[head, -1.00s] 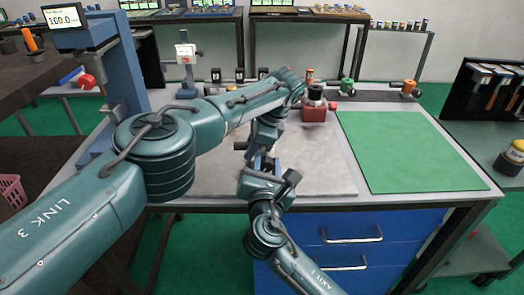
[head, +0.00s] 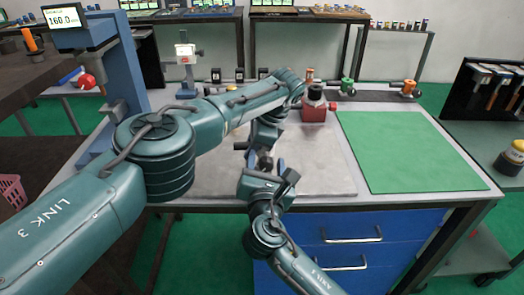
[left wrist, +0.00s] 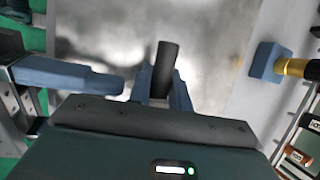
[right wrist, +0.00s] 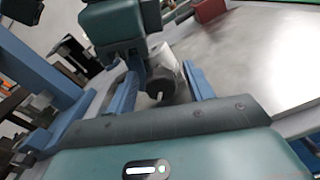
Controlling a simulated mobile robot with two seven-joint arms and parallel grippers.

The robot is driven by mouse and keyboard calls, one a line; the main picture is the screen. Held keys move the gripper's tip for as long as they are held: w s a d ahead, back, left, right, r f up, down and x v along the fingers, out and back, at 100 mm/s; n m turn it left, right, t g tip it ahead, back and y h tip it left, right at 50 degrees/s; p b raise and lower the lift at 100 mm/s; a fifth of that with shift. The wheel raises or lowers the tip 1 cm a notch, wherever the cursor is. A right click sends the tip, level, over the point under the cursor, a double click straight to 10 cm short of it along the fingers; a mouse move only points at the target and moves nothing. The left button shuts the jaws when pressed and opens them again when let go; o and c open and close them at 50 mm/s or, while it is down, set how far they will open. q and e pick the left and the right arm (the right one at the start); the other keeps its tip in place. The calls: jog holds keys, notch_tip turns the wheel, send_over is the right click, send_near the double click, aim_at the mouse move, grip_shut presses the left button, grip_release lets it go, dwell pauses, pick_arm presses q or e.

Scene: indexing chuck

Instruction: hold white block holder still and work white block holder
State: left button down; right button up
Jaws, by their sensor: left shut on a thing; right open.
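The white block holder shows as a whitish body (right wrist: 164,57) in the right wrist view, with a dark round end (right wrist: 160,84) facing that camera. My left gripper is shut on it; in the left wrist view a dark cylinder (left wrist: 166,66) stands at its blue fingers (left wrist: 162,92). My left arm hides most of the holder in the head view. My right gripper (right wrist: 163,88) is open, with its fingers apart on either side of the dark end. In the head view my right gripper (head: 266,168) is just nearer than the left one.
A grey metal plate (head: 320,175) lies under the grippers. A red block (head: 314,113) with a dark top stands behind them. A green mat (head: 410,150) at right is bare. A blue column with a display (head: 63,17) stands at left.

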pick_arm(q)
jog(key=shift+f, duration=0.1)
pick_arm(e)
jog(key=n, duration=0.4)
jog(key=shift+n, duration=0.4)
jog(key=s, duration=1.2)
jog(key=s+a+r+m+g+y, duration=0.3)
jog(key=s+a+r+m+y, duration=0.1)
jog(key=a+m+y, duration=0.5)
jog(key=s+a+r+m+g+y, duration=0.4)
jog(key=s+a+m+y, duration=0.3)
jog(key=a+m+y, duration=0.2)
jog(key=shift+r+m+y, duration=0.15)
jog(key=shift+m+y, duration=0.95)
jog(key=shift+m, duration=0.3)
